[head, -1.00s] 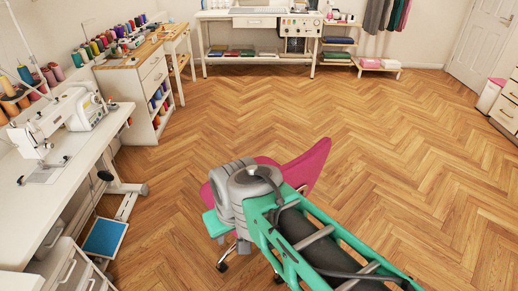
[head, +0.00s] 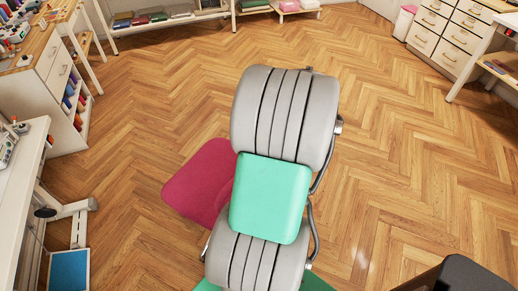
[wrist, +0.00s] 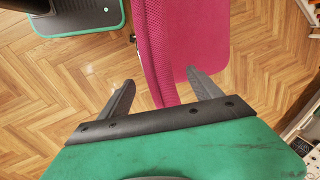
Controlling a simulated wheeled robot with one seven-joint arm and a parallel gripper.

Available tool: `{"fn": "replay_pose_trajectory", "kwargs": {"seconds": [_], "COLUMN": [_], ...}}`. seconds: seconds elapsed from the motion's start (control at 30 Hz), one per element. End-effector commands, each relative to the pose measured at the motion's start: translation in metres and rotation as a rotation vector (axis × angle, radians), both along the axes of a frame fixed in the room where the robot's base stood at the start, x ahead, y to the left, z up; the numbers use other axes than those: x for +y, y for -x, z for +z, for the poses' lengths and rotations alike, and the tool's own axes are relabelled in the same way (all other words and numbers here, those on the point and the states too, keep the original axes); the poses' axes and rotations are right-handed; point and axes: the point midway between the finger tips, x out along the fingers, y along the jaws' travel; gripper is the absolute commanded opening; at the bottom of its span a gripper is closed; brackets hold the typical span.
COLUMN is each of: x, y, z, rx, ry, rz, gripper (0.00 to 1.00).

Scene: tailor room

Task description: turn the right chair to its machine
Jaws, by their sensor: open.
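The pink chair (head: 198,182) stands left of my arm in the head view, which hides part of it. In the wrist view, its pink panel (wrist: 182,45) hangs down from the top. My gripper (wrist: 162,92) is open, with one finger left of the panel and the other overlapping its right part. The panel's lower end reaches between the fingers; I cannot tell whether they touch it. The gripper is hidden in the head view. A white sewing machine (head: 7,150) is cut off at the left edge, on a white table (head: 22,185).
A blue pedal (head: 69,270) lies on the floor below the table. A thread cabinet (head: 50,105) stands behind it at the left. White drawers (head: 450,30) stand at the back right. The wooden floor right of my arm is largely clear.

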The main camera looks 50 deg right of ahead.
Motion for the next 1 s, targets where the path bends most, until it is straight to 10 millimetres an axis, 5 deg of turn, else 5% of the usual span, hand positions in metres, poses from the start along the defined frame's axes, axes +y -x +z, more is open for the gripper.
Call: {"fn": "replay_pose_trajectory", "kwargs": {"seconds": [0.4,0.7,1.0], "x": [0.003,0.003,0.003], "y": [-0.015,-0.016,-0.016], "z": [-0.066,-0.072,-0.072], "rx": [0.001,0.001,0.001], "ry": [0.000,0.003,0.003], "rz": [0.002,0.001,0.002], "gripper": [0.74,0.74,0.50]}}
